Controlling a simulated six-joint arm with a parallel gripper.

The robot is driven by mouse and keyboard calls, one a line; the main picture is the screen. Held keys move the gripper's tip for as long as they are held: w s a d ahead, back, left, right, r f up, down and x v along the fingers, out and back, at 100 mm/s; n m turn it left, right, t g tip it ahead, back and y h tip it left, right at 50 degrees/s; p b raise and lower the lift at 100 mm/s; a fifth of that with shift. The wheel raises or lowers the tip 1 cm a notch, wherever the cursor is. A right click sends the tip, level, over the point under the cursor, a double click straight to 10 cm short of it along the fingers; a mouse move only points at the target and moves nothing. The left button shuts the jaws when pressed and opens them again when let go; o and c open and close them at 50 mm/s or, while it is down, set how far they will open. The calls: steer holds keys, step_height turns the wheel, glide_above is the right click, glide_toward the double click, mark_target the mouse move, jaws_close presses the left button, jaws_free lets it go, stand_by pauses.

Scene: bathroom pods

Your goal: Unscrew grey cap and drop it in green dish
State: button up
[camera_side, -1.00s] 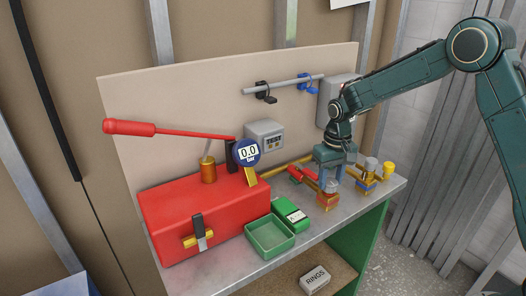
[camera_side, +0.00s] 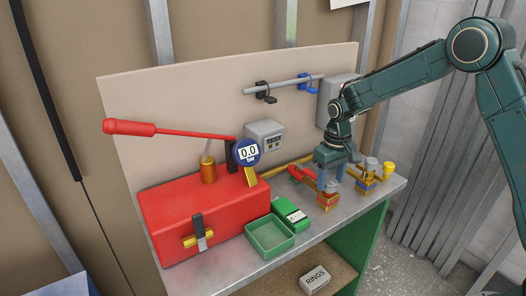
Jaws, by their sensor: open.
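My gripper (camera_side: 331,180) points down over the front brass fitting (camera_side: 327,203), right of the dish. Its fingers are open and one stands on each side of the fitting's top. A small grey cap (camera_side: 329,187) shows there between the fingertips, partly hidden; I cannot tell whether they touch it. A second grey-topped fitting (camera_side: 371,165) stands to the right. The dish looks empty.
A red pump box (camera_side: 205,219) with a long red handle and a 0.0 gauge (camera_side: 247,152) fills the left. A green device (camera_side: 291,215) lies beside the dish. A yellow cap (camera_side: 388,169) stands at the right. A backboard rises behind.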

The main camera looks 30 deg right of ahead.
steer(key=shift+m, duration=1.7)
steer(key=shift+m, duration=0.3)
steer(key=shift+m, duration=1.5)
steer(key=shift+m, duration=1.7)
